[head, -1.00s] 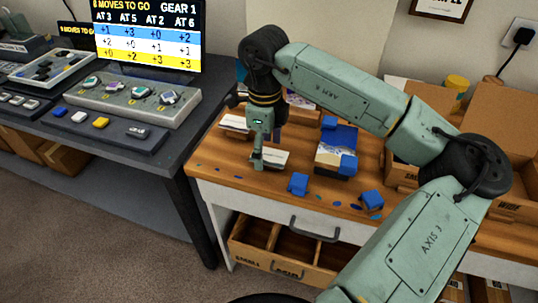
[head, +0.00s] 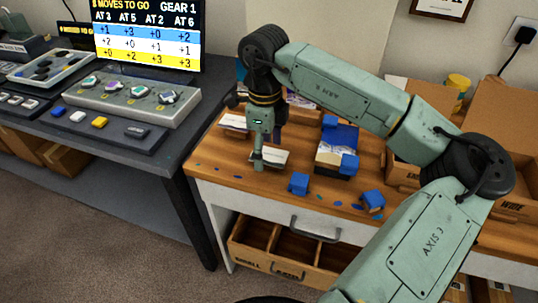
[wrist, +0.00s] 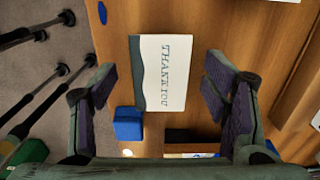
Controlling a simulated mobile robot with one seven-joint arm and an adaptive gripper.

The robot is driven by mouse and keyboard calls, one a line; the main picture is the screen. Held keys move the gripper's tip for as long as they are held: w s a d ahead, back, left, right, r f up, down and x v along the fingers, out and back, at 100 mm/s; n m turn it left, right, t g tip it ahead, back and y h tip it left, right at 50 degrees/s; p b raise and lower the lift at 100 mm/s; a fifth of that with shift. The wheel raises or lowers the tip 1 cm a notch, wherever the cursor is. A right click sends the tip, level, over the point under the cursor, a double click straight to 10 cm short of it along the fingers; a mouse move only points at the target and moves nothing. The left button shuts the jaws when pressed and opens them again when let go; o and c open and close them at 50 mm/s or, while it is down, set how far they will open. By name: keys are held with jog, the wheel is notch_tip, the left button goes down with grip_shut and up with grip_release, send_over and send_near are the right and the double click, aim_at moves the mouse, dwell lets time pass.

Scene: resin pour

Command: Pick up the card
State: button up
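A white card (wrist: 165,73) printed "THANK YOU", with a wavy grey-green band along one edge, lies flat on the wooden worktop. In the head view the card (head: 274,157) is partly hidden behind my gripper (head: 258,164). In the wrist view my gripper (wrist: 162,85) is open, with one finger on either side of the card and visible gaps between. I cannot tell how high the fingertips are above the wood.
A blue block (wrist: 127,124) sits close beside the card; it also shows in the head view (head: 298,184). A blue-cornered stack (head: 337,145) stands to the right. Another white card (head: 234,122) lies farther back. An open compartment drawer (head: 286,248) juts out below the worktop (head: 225,160).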

jog(key=c, duration=0.7)
jog(key=shift+r, duration=0.1)
